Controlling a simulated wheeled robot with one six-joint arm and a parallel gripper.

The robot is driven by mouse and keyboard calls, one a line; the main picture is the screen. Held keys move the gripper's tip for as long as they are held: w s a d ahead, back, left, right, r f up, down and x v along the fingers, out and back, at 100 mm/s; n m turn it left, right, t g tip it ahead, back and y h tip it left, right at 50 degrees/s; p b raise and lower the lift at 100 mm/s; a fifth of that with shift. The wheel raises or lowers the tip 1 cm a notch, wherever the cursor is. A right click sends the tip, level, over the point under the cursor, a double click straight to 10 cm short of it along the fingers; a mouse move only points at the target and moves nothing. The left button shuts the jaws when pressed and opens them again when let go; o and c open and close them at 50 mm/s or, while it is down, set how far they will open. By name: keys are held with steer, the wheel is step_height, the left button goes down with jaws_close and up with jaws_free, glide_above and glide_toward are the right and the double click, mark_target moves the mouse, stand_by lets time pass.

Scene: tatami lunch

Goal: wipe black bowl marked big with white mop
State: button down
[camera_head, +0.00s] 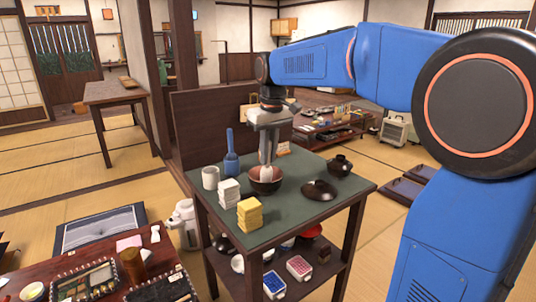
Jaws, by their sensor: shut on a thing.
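A dark bowl with a reddish inside (258,187) stands on the green top of a small table (290,212). My gripper (267,164) points down over it, shut on a small white thing, seemingly the white mop (266,173). The white mop's lower end is inside the bowl; I cannot tell if it touches the bottom. A black bowl (340,167) with a small knob-like top stands at the right back of the table. A dark round lid or dish (320,190) lies between them. No "big" mark is readable on either bowl.
Left of the bowl stand a blue bottle-like thing (231,163), a white cup (210,178), a white stack (229,192) and a yellow stack (250,214). The lower shelf (262,262) holds boxes and dishes. A low table (45,272) with food is at left front.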

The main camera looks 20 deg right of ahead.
steer(key=n, duration=0.7)
steer(key=shift+w+g+y, duration=0.1)
steer(key=shift+g+y, duration=0.2)
steer(key=shift+y, duration=0.1)
steer(key=m, duration=0.3)
steer(key=shift+m, duration=0.3)
steer(key=m, duration=0.3)
steer(key=shift+m+h, duration=0.4)
steer(key=m, duration=0.6)
steer(key=shift+s+d+r+m+h, duration=0.1)
steer(key=shift+s+m+h, duration=0.1)
steer(key=shift+m+h, duration=0.15)
steer(key=n, duration=0.7)
steer(key=shift+w, duration=0.15)
steer(key=n, duration=0.3)
steer(key=n+y, duration=0.1)
steer(key=n, duration=0.3)
steer(key=shift+w+y, duration=0.1)
steer(key=shift+y, duration=0.15)
